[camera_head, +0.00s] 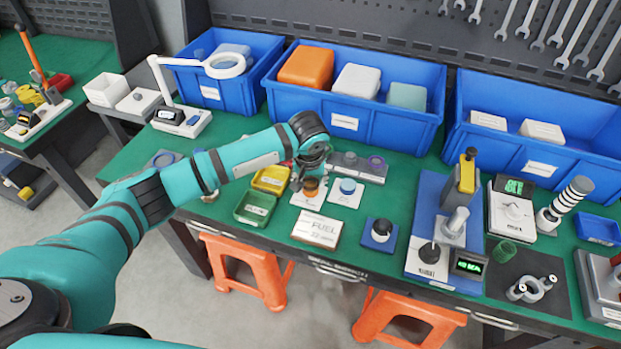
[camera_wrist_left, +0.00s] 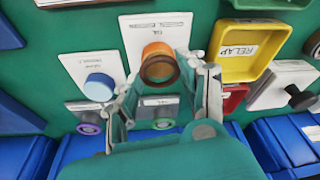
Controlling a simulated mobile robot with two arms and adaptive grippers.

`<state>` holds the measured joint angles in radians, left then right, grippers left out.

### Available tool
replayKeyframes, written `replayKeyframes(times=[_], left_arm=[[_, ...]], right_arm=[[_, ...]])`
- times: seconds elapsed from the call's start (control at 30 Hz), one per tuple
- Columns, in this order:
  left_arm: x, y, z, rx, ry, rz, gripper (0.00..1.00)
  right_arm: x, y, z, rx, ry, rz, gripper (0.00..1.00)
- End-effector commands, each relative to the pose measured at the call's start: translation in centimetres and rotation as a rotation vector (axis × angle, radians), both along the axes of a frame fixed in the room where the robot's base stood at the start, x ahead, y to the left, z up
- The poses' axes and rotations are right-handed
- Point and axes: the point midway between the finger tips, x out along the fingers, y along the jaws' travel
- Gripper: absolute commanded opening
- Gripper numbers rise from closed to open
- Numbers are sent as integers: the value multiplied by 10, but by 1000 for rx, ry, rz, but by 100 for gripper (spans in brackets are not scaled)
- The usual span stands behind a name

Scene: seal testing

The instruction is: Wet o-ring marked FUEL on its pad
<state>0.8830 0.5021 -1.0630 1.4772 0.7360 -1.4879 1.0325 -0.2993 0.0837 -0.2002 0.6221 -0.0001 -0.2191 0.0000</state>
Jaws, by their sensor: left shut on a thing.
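My left gripper (camera_head: 312,168) reaches down over a white pad (camera_head: 301,201) that carries an orange-brown round piece (camera_head: 311,186). In the left wrist view the gripper (camera_wrist_left: 161,74) is shut on a dark brown o-ring (camera_wrist_left: 158,72). The ring is at the orange piece (camera_wrist_left: 157,49) on the white pad (camera_wrist_left: 140,26); I cannot tell whether it touches it or sits just above. The pad's small print is too blurred to read. A white card marked FUEL (camera_head: 317,231) lies in front of the pad. My right gripper is not in view.
A second white pad with a blue round piece (camera_head: 348,186) is close at the right. Yellow (camera_head: 270,180) and green (camera_head: 255,208) trays stand at the left. A grey holder (camera_head: 374,171) with a purple ring is behind. Blue bins (camera_head: 350,124) line the back.

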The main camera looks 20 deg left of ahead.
Motion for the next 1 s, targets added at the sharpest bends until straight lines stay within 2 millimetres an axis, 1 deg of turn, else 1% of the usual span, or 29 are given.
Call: replayKeyframes(times=[0.6,1.0], left_arm=[[0,0,-3,0,1,0,23],[0,0,-8,0,1,0,23]], right_arm=[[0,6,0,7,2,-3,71],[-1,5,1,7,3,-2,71]])
